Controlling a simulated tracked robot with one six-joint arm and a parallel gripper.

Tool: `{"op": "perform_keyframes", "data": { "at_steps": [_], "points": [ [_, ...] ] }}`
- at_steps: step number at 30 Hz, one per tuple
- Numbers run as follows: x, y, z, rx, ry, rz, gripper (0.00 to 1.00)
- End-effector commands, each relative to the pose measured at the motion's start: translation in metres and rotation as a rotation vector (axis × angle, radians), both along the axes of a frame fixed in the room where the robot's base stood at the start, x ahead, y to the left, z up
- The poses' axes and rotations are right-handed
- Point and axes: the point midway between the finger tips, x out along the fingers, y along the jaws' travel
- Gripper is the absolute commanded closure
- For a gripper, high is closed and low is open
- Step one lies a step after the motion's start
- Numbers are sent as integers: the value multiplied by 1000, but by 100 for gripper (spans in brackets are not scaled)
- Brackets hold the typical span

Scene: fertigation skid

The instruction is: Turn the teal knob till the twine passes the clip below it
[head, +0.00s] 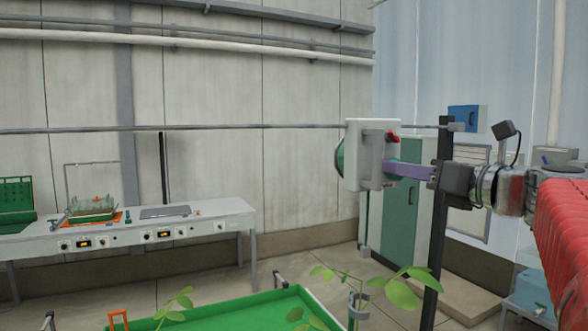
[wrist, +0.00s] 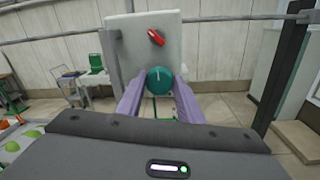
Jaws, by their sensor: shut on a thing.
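The teal knob (wrist: 159,80) is on the front of a pale box (wrist: 150,40) on the rail, its white mark pointing roughly up. My gripper (wrist: 160,84) is shut on the knob, one purple finger on each side. In the head view my gripper (head: 388,170) reaches the box (head: 362,150) from the right and the knob is hidden. A thin green strand, apparently the twine (head: 365,225), hangs below the box. Lower down, a grey ring-like piece (head: 358,298), perhaps the clip, is by a plant stem.
A red lever (head: 393,137) is on the box above the knob. A horizontal rail (head: 250,127) carries the box. Leafy plants (head: 395,285) rise from a green tray (head: 240,310) below. A dark post (head: 437,220) stands close to my arm. A white bench (head: 150,235) is at left.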

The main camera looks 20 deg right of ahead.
Motion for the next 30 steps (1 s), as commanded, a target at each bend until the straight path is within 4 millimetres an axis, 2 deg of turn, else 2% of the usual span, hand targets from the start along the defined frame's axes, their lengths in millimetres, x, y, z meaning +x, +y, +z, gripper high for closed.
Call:
{"op": "perform_keyframes", "data": {
  "at_steps": [14,30],
  "points": [
    [0,0,0,-100,-14,1,89],
    [0,2,1,-541,-75,3,89]
  ]
}}
